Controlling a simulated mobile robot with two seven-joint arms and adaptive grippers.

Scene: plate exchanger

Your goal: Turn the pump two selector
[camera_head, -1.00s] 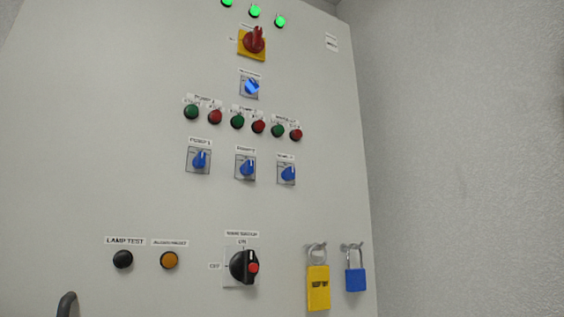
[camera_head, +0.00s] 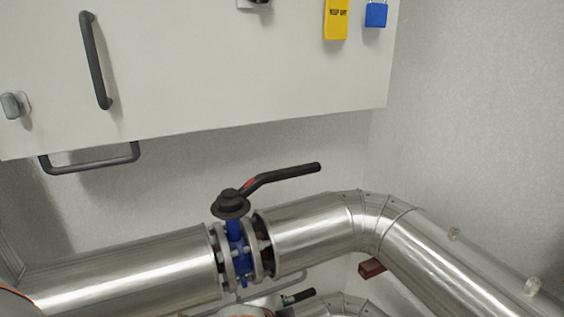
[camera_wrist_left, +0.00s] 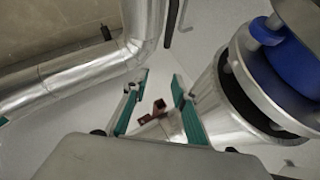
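The pump two selector is out of view now; the head view shows only the lower part of the white control cabinet (camera_head: 230,70). The bottom edge of a switch (camera_head: 255,3) is cut off at the top of that view. My left gripper (camera_wrist_left: 157,98) shows in the left wrist view with its two green-padded fingers apart and nothing between them. Behind the gap are a brown-red bracket (camera_wrist_left: 158,107) and the pale floor or wall. My right gripper is not seen in either view.
A yellow tag (camera_head: 337,18) and blue padlock (camera_head: 376,14) hang at upper right. A dark handle (camera_head: 94,60) is on the cabinet. Below it run silver pipes (camera_head: 130,265) with a blue valve (camera_head: 236,245) and a black lever (camera_head: 285,174). The left wrist view shows pipes on both sides.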

